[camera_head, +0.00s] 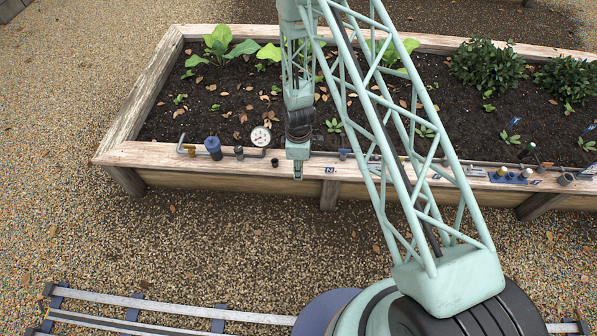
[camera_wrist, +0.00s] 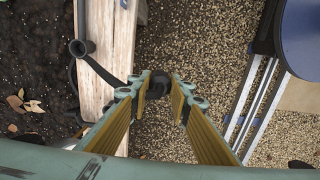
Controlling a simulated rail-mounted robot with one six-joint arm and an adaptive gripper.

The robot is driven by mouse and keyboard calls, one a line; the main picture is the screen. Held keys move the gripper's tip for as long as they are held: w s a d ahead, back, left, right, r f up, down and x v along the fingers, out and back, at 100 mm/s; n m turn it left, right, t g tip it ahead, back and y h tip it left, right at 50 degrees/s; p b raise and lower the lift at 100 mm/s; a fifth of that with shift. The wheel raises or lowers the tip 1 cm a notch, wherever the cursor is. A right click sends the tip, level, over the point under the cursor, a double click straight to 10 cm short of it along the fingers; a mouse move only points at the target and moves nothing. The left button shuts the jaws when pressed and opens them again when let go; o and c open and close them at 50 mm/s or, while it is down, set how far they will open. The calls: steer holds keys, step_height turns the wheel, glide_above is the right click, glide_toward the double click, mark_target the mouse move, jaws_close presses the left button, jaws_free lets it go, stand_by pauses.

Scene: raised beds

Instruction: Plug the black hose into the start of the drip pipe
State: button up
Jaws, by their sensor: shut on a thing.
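My gripper (camera_head: 298,172) hangs at the front rim of the raised bed, pointing down. In the wrist view its fingers (camera_wrist: 160,90) are closed around a small round black piece, which I take to be the end of the black hose (camera_wrist: 157,84). A dark strip runs from the fingertips up and left to a dark round, cup-like fitting (camera_wrist: 82,47) by the rim.
The wooden front rim (camera_head: 130,156) carries a pressure gauge (camera_head: 260,136), a blue cylinder (camera_head: 213,147) and a bent metal pipe to the left. Gravel in front is open down to the rails (camera_head: 170,309).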

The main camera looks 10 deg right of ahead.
steer(key=shift+r+p, duration=0.4)
steer(key=shift+r, duration=1)
steer(key=shift+r, duration=0.1)
